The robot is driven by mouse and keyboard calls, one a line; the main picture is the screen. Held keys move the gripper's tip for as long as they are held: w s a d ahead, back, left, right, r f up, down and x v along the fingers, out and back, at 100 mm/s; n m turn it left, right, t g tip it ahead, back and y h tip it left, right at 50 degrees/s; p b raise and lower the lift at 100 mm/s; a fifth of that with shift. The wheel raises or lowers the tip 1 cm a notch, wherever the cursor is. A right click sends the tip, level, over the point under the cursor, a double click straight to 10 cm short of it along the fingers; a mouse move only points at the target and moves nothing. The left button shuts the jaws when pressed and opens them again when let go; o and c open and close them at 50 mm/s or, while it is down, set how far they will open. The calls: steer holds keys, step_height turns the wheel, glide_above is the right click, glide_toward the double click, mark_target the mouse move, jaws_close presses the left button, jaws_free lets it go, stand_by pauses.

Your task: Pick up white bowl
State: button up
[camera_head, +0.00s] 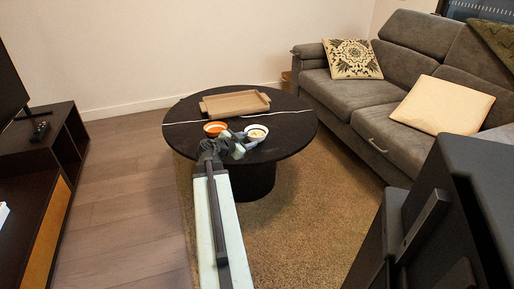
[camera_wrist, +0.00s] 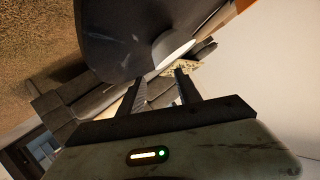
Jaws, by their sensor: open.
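The white bowl (camera_head: 258,131) stands upright on the round black table (camera_head: 295,113), near its front edge. My gripper (camera_head: 243,143) is at the front of the table, just in front of and to the left of the white bowl. In the wrist view the two fingers of my gripper (camera_wrist: 160,76) are apart with nothing between them. A white curved shape, likely the white bowl (camera_wrist: 172,46), shows just beyond the fingertips on the dark tabletop (camera_wrist: 120,30). Whether a finger touches the bowl I cannot tell.
An orange bowl (camera_head: 215,128) stands close left of the white bowl. A tan tray (camera_head: 235,103) lies behind both. A grey sofa (camera_head: 345,95) is at the right, a dark cabinet (camera_head: 30,165) at the left. Wooden floor (camera_head: 120,200) left of the table is clear.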

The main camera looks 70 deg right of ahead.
steer(key=b, duration=0.4)
glide_toward(258, 133)
steer(key=s+d, duration=0.1)
steer(key=s, duration=0.1)
steer(key=s+d, duration=0.1)
steer(key=d, duration=0.1)
steer(key=s+d+f, duration=0.1)
steer(key=s, duration=0.1)
steer(key=shift+s+d, duration=0.35)
steer(key=shift+r, duration=0.1)
jaws_close()
